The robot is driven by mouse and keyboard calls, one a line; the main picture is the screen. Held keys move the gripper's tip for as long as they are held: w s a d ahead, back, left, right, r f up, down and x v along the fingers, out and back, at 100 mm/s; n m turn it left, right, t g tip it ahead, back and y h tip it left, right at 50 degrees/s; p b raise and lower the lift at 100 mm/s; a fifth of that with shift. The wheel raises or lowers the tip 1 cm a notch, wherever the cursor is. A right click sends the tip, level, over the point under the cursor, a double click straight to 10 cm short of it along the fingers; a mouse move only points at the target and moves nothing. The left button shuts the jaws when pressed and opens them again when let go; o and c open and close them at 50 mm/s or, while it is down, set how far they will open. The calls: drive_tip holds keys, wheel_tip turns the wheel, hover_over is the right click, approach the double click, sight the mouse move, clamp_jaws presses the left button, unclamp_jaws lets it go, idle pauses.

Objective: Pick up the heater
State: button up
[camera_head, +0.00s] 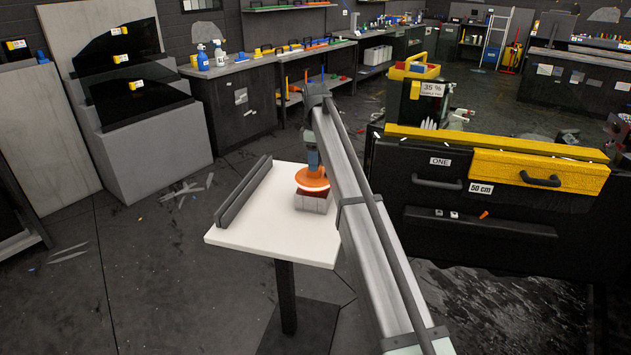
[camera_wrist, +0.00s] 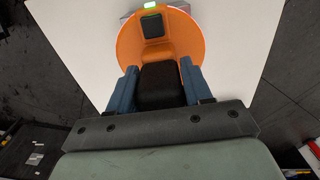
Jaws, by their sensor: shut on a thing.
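The heater is an orange disc with a glowing rim (camera_head: 311,182), seen in the head view above the white table (camera_head: 245,225). In the wrist view, the heater (camera_wrist: 130,45) shows an orange body, a black panel and a small green light. My gripper (camera_head: 312,160) is over the heater. In the wrist view, the two blue fingers of my gripper (camera_wrist: 159,78) are shut on the heater's black handle from both sides. A grey and dark red block (camera_head: 311,203) is directly below the disc. I cannot tell whether the disc touches it.
A dark grey rail (camera_head: 243,193) runs along the table's left edge. A black cabinet with a yellow drawer (camera_head: 540,172) stands close on the right. Grey stepped blocks with dark glass panes (camera_head: 140,95) stand at the left. The table's front left is clear.

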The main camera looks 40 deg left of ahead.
clamp_jaws()
drive_tip(key=shift+r, duration=0.15)
idle(0.5)
